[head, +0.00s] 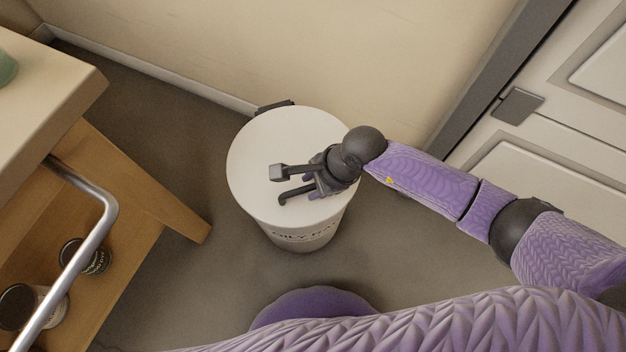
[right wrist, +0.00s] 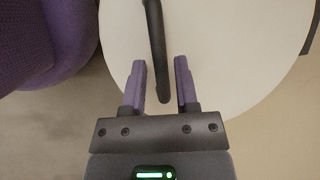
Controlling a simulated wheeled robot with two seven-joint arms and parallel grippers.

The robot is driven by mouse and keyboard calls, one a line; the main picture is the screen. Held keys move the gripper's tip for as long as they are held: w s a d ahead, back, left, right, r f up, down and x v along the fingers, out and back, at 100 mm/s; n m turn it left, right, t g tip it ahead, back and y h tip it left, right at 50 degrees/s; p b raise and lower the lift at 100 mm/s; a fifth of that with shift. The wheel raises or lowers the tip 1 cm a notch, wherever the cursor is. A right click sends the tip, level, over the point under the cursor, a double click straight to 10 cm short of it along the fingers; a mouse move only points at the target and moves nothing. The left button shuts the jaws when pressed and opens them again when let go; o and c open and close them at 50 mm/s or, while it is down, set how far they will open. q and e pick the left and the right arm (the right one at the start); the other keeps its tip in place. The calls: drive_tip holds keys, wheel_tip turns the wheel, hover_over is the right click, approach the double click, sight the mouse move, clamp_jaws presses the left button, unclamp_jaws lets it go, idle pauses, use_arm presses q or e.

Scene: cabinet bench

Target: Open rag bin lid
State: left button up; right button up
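The rag bin (head: 303,238) is a white round can with dark lettering on its side, standing on the floor. Its flat white lid (head: 265,140) is down on the can; a dark hinge piece (head: 275,106) shows at the wall side. My right gripper (head: 300,186) is low over the lid's right part. In the right wrist view, the gripper's purple fingers (right wrist: 160,75) are apart, with the end of a black bar-shaped handle (right wrist: 156,45) between them. I see gaps at both sides of the bar. The lid (right wrist: 230,40) fills much of that view. My left gripper is not in view.
A wooden bench (head: 150,180) with a metal rail (head: 105,205) stands at the left, with dark-lidded cans (head: 87,255) on its shelf. The wall (head: 250,50) is behind the bin. A white panelled cabinet (head: 560,150) is at the right. Floor is clear left of the bin.

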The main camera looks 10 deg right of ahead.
clamp_jaws()
idle(1.1)
